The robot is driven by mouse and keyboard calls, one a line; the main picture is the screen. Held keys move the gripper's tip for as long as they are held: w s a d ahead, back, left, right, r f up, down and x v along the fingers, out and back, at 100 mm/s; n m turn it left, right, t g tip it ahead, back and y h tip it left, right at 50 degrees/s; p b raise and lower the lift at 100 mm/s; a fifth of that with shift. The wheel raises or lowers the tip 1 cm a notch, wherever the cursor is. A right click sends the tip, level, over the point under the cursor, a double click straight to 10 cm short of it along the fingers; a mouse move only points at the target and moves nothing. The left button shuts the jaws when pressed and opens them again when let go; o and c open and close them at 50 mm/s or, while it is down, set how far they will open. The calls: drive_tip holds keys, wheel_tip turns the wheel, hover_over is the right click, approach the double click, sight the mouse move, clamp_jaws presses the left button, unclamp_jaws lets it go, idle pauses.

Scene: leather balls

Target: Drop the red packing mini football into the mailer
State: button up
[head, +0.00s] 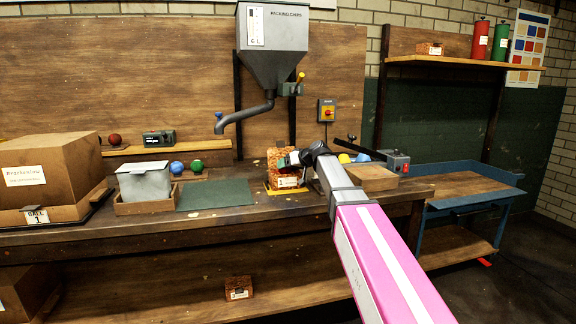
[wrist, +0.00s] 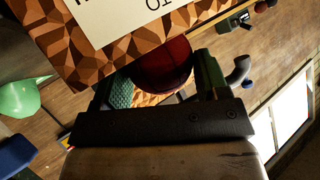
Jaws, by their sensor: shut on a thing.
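The mailer (head: 277,154), orange-brown with a faceted pattern and a white label, stands upright on a yellow base on the bench. In the wrist view the mailer (wrist: 75,50) fills the upper left. The red mini football (wrist: 163,68) is between the green-padded fingers of my gripper (wrist: 162,80). The ball is close behind the mailer's labelled wall, which covers part of it. More orange pattern shows below the ball, so it appears at the mailer's mouth; its depth is unclear. In the head view my gripper (head: 292,160) is at the mailer's upper right and the ball is hidden.
A grey hopper (head: 272,50) with a curved spout hangs above. A green mat (head: 215,194), a grey bin (head: 145,181), and blue (head: 177,167) and green (head: 196,164) balls lie left. A cardboard box (head: 367,177) and grey lever device (head: 397,160) stand right.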

drive_tip(key=o, duration=1.1)
drive_tip(key=shift+c, duration=0.2)
drive_tip(key=shift+s, duration=0.1)
drive_tip(key=v, duration=1)
drive_tip(key=shift+s+d+r, duration=0.15)
drive_tip(key=shift+d+r, duration=0.1)
